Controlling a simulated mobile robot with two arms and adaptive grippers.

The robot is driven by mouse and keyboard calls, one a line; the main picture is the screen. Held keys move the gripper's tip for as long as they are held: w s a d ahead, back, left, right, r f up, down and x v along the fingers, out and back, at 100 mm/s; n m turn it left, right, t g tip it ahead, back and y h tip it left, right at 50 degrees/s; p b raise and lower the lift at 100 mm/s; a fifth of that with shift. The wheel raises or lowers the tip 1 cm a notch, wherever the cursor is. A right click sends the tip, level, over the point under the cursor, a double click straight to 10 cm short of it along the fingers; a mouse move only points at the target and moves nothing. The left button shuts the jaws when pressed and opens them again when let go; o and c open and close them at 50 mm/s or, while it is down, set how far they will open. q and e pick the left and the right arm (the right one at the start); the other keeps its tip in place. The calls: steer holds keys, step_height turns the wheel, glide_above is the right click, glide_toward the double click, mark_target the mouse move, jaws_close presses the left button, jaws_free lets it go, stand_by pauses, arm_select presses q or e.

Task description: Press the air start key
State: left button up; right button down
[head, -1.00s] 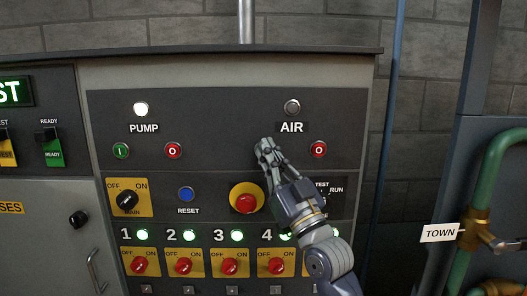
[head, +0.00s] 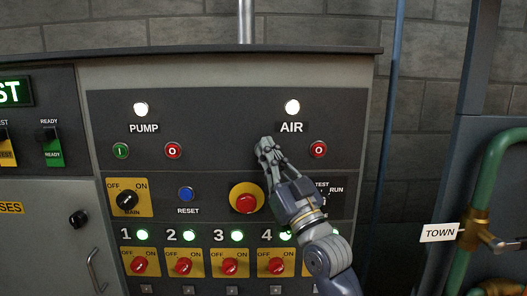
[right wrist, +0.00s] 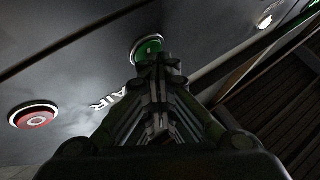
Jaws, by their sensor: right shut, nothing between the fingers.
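The control panel (head: 220,115) has an AIR section at its upper right. The AIR lamp (head: 292,107) is lit white. The red air stop key (head: 318,149) sits below it and also shows in the right wrist view (right wrist: 34,116). The green air start key (right wrist: 148,47) shows in the right wrist view at the tip of my right gripper (right wrist: 158,62). In the head view my right gripper (head: 266,146) is shut and covers that key. Whether the fingertips touch it I cannot tell. My left gripper is not in view.
The PUMP lamp (head: 141,109) is lit, above a green key (head: 121,151) and a red key (head: 173,151). A red emergency button (head: 246,202) on a yellow plate lies just below my right gripper. Numbered red switches line the bottom. Green pipes (head: 482,190) stand at the right.

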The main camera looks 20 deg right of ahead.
steer(key=shift+s, duration=0.2)
steer(key=shift+s+a+p, duration=0.2)
steer(key=shift+s+p, duration=0.1)
steer(key=shift+s, duration=0.3)
steer(key=shift+f, duration=0.1)
steer(key=s, duration=0.2)
steer(key=s+a+p, duration=0.1)
steer(key=s, duration=0.1)
steer(key=shift+s+a, duration=0.2)
steer(key=shift+s, duration=0.15)
